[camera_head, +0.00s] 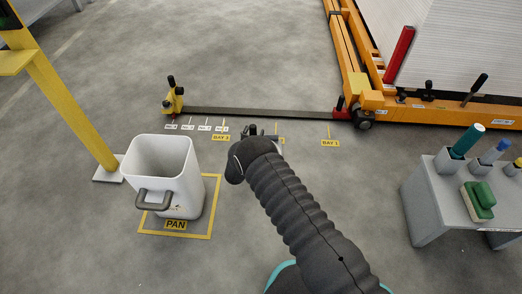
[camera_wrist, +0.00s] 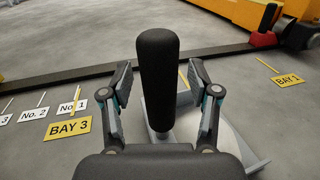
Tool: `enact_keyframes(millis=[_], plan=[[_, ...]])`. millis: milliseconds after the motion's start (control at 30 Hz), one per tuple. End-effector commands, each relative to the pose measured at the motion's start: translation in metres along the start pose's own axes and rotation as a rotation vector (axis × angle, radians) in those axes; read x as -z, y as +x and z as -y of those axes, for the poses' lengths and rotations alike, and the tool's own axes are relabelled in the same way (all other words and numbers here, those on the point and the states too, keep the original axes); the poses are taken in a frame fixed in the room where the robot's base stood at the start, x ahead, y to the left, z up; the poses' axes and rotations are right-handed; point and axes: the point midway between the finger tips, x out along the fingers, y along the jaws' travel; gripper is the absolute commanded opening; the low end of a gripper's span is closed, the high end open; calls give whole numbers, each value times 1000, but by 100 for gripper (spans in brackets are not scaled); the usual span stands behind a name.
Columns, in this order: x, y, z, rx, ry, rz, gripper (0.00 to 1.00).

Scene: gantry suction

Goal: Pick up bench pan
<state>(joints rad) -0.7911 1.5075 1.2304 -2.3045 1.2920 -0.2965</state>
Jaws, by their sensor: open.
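In the wrist view a thick black upright handle (camera_wrist: 158,45) stands between the fingers of my gripper (camera_wrist: 157,82). The fingers are open, one on each side, with gaps to the handle. Below is a pale grey flat piece (camera_wrist: 222,142); this looks like the bench pan, but my gripper hides much of it. In the head view my gripper (camera_head: 262,132) is mostly hidden behind my dark arm, near the bay labels. A white bin (camera_head: 178,185) with a grey handle stands left of my arm, by a floor label reading PAN (camera_head: 176,225).
A dark floor rail (camera_head: 255,112) runs across behind my gripper. An orange gantry frame (camera_head: 440,112) stands at the back right. A grey bench (camera_head: 428,205) at the right bears a green brush (camera_head: 478,198) and cups with tools. A yellow post (camera_head: 75,105) rises at the left.

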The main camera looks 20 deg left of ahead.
Motion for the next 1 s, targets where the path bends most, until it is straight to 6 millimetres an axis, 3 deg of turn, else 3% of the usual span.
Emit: enact_keyframes(millis=[67, 300, 667, 1000], plan=[[0, 0, 0, 0, 0, 0, 61], [0, 0, 0, 0, 0, 0, 1], [-4, 0, 0, 0, 2, 3, 0], [-33, 0, -1, 0, 2, 3, 0]])
